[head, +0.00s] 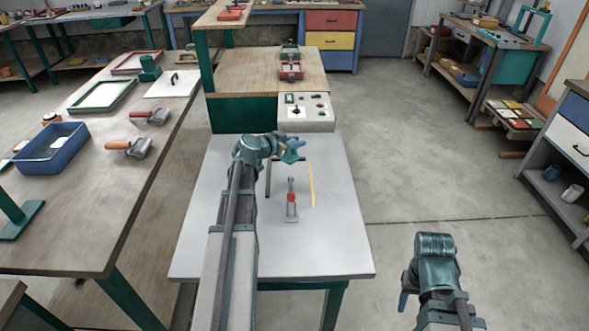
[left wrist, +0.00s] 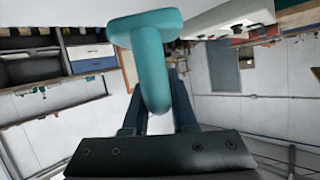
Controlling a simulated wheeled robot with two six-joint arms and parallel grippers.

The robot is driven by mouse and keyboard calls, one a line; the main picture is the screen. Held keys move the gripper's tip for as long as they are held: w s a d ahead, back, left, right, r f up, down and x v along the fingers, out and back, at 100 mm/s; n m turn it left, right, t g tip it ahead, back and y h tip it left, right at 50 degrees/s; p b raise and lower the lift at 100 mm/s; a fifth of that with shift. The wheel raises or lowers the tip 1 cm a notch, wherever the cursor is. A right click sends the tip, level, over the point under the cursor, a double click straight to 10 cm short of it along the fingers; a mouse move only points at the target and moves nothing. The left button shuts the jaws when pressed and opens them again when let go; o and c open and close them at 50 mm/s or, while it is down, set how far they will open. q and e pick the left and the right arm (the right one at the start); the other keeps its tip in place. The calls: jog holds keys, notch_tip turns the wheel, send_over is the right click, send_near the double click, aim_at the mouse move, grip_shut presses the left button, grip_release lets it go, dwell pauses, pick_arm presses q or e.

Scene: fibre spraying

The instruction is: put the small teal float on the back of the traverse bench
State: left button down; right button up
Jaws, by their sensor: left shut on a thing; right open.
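My left gripper (head: 293,150) is over the far part of a pale grey bench top (head: 215,235), in front of a control box. In the left wrist view it (left wrist: 158,120) is shut on the small teal float (left wrist: 150,70), with the stem between the fingers and a rounded flat part beyond. In the head view the float is hard to tell from the gripper. I cannot tell whether it touches the bench. My right gripper (head: 404,290) is open and empty, low over the floor right of the bench.
A red-topped clamp-like piece (head: 291,198) and a yellow strip (head: 311,185) are on the grey top. Behind are the control box (head: 306,112) and a raised wooden top (head: 235,72) with a red device (head: 291,70). A blue tray (head: 52,150) and rollers (head: 130,148) lie on the left table.

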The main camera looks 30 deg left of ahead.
aim_at(293, 153)
pick_arm(q)
notch_tip(293, 153, down, 4)
jog(key=b, duration=0.3)
jog(key=shift+f, duration=0.15)
jog(key=shift+f, duration=0.15)
notch_tip(293, 153, down, 4)
jog(key=b, duration=0.4)
jog(key=shift+r, duration=0.3)
jog(key=c, duration=1.2)
grip_release()
jog(key=shift+f, duration=0.15)
jog(key=o, duration=0.5)
